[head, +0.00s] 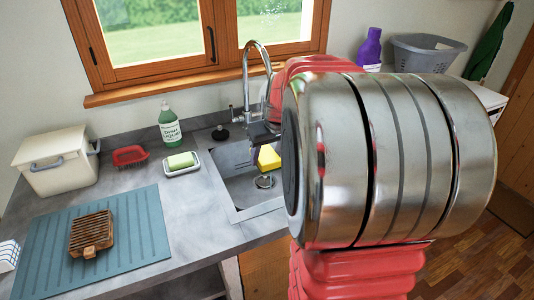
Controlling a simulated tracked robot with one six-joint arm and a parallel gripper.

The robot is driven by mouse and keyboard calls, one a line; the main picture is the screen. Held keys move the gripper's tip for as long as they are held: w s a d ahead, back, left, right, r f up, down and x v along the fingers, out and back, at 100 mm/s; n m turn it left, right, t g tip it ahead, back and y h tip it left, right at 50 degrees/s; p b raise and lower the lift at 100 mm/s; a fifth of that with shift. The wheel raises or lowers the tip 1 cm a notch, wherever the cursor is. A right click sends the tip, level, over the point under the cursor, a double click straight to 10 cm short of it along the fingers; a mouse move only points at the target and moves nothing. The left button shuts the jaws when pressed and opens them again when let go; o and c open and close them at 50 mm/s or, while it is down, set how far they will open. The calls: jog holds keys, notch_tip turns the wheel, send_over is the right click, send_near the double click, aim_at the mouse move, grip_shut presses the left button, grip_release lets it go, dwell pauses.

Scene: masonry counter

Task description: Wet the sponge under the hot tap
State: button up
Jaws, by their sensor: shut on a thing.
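A yellow sponge (269,158) is at the sink (236,178), just below the dark fingers of my gripper (259,148). My gripper is shut on it, and my large metal arm joint hides the right side of the gripper and part of the sink. The chrome tap (247,80) rises behind the sink with a high curved spout, and its outlet end is partly hidden by my arm. I see no water running. I cannot tell which handle is hot. A round drain fitting (264,181) shows in the basin below the sponge.
A white dish with a green-and-yellow block (181,161), a green soap bottle (169,126), a red dish (129,156) and a black plug (220,133) stand near the sink. A blue mat (140,228) holds a wooden rack (91,233). A lidded cream bin (57,160) stands behind.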

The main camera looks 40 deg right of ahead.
aim_at(271, 150)
jog(key=shift+d, duration=0.15)
jog(key=w+d+f, duration=0.2)
jog(key=w+d, duration=0.6)
jog(key=d, duration=0.3)
jog(key=shift+f, duration=0.4)
dwell(0.8)
jog(key=shift+s, duration=0.1)
dwell(0.4)
jog(key=shift+s+a, duration=0.75)
jog(key=shift+a, duration=0.35)
jog(key=shift+s+a, duration=0.75)
jog(key=shift+a, duration=0.3)
jog(key=shift+s+a, duration=0.75)
jog(key=shift+a, duration=0.35)
jog(key=shift+s+a+r, duration=0.75)
jog(key=shift+a+r, duration=0.25)
jog(key=shift+r, duration=0.05)
jog(key=shift+s+a+r, duration=0.7)
jog(key=shift+a+r, duration=0.3)
